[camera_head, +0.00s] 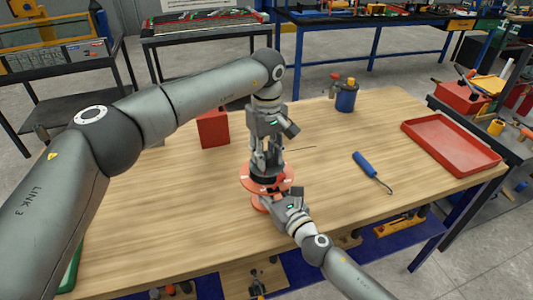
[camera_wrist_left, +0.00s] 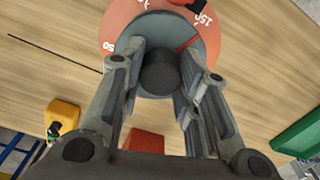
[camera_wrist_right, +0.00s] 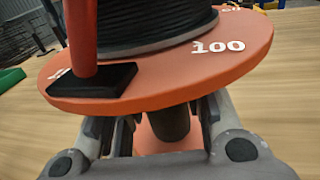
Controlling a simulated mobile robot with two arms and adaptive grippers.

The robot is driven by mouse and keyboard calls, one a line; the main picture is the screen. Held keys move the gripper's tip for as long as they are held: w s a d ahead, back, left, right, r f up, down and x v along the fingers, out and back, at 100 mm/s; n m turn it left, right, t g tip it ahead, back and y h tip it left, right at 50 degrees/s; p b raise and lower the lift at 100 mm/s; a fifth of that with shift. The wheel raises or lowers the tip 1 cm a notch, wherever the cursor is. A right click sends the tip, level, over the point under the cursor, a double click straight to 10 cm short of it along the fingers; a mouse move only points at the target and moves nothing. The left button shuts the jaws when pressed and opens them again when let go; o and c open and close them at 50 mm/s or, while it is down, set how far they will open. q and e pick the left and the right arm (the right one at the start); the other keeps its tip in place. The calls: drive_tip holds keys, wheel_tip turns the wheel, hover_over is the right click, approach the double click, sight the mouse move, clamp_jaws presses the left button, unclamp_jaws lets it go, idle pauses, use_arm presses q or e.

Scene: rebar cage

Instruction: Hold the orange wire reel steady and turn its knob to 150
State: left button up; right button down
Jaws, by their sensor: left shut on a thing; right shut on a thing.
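The orange wire reel (camera_head: 250,187) stands near the middle of the wooden table, with a coil of black wire (camera_wrist_right: 150,25) above its flange. My left gripper (camera_head: 265,162) reaches down from above and is shut on the dark knob (camera_wrist_left: 158,72). In the left wrist view, a red line (camera_wrist_left: 188,43) on the grey disc under the knob points roughly toward the printed 150 (camera_wrist_left: 204,16). My right gripper (camera_head: 276,204) is low at the reel's front right. It is shut on the reel's dark stem (camera_wrist_right: 168,124) below the flange marked 100. The fingertip contacts are partly hidden.
A red box (camera_head: 213,129) stands behind and left of the reel. A blue-handled hook tool (camera_head: 371,170) and a red tray (camera_head: 450,144) lie to the right. A blue cup of tools (camera_head: 346,98) stands at the back. The table's front right is clear.

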sight(266, 154)
use_arm(q)
drive_tip(key=shift+w+a, duration=0.15)
drive_tip(key=shift+w, duration=0.05)
use_arm(e)
drive_tip(key=shift+f, duration=0.1)
use_arm(q)
drive_tip(key=o, duration=0.9)
drive_tip(key=shift+o, duration=0.7)
drive_tip(key=shift+s, duration=0.1)
wheel_tip(266, 154, up, 12)
use_arm(e)
drive_tip(key=c, duration=0.9)
unclamp_jaws()
